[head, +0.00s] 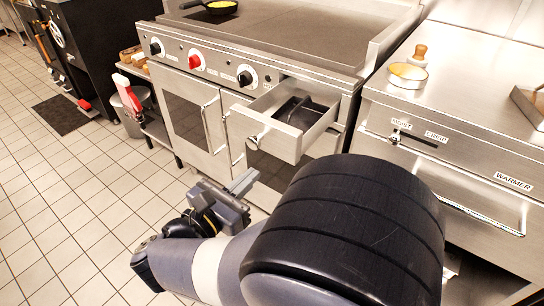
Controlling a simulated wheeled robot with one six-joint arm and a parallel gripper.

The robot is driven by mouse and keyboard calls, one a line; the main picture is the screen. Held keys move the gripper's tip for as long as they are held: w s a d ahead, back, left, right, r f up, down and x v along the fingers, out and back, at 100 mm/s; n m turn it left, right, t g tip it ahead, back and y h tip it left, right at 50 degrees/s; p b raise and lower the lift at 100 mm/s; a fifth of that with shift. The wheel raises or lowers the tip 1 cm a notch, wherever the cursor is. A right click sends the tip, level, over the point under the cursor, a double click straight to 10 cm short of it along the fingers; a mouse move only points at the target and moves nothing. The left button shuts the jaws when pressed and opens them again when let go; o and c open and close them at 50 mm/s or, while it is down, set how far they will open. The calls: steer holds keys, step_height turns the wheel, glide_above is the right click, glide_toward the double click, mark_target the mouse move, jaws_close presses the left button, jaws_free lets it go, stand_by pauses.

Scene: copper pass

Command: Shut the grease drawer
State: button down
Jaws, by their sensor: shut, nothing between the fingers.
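The grease drawer (284,141) is a steel box pulled out from the front of the griddle range, below the control panel on its right side.
The steel griddle range (185,110) has knobs and oven doors with vertical handles. A warmer unit (450,150) with a horizontal handle stands to the right. A bin (130,120) stands left of the range. The tiled floor (70,190) at left is mostly clear, with a dark mat (63,115).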

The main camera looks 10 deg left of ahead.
mark_target(281, 149)
steer(key=x, duration=0.8)
steer(key=shift+w, duration=0.2)
steer(key=shift+w+d+f+b, duration=0.15)
steer(key=shift+w+d+b, duration=0.1)
steer(key=shift+w+b, duration=0.35)
steer(key=b+x, duration=0.9)
steer(key=x, duration=0.9)
steer(key=shift+w+d+b, duration=0.2)
steer(key=shift+w+b, duration=0.1)
steer(key=shift+w, duration=0.2)
steer(key=shift+r, duration=0.4)
